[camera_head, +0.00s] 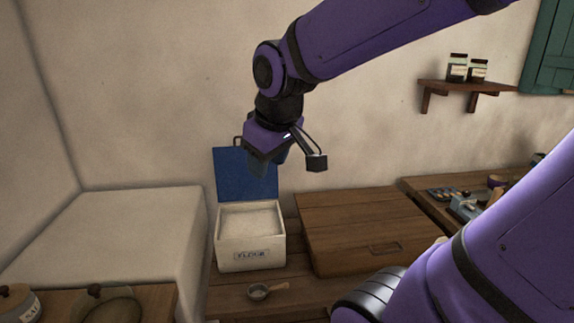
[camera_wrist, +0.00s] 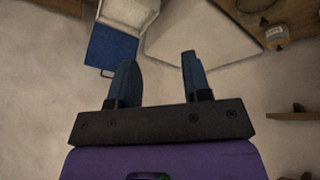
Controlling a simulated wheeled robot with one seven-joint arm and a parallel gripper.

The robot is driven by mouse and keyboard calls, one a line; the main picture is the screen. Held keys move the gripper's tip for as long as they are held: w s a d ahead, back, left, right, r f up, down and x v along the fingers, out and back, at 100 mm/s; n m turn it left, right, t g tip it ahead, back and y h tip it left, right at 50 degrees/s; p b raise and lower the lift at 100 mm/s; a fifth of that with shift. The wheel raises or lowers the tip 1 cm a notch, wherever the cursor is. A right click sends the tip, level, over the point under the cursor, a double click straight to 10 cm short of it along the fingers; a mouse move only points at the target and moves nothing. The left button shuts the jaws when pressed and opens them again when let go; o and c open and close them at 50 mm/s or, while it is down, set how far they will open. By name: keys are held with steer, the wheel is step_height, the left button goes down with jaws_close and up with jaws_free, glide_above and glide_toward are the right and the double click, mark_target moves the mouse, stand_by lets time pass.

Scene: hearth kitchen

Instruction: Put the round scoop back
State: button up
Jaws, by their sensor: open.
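The round scoop (camera_head: 258,292) is a small metal bowl with a light handle pointing right. It lies on the wooden counter in front of the white flour box (camera_head: 234,257). The flour box is labelled and full of pale flour (camera_head: 250,220); its blue lid (camera_head: 246,172) stands open at the back. My gripper (camera_head: 300,165) is raised above and slightly right of the box, well away from the scoop. In the wrist view my gripper (camera_wrist: 156,75) is open, with nothing between its blue fingers. The wrist view also shows the blue lid (camera_wrist: 111,48) upside down.
A closed wooden box (camera_head: 350,225) with a handle stands right of the flour box. A large white block (camera_head: 110,235) is at the left. A lidded pot (camera_head: 17,302) sits front left. A wall shelf (camera_head: 465,86) holds jars at upper right.

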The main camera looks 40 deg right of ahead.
steer(key=s+a+r+m+y, duration=0.1)
steer(key=s+a+r+m, duration=0.1)
steer(key=s, duration=0.6)
steer(key=shift+a+r+t, duration=0.2)
steer(key=shift+a+t, duration=0.15)
steer(key=shift+t, duration=0.05)
steer(key=shift+s, duration=0.1)
stand_by(0.4)
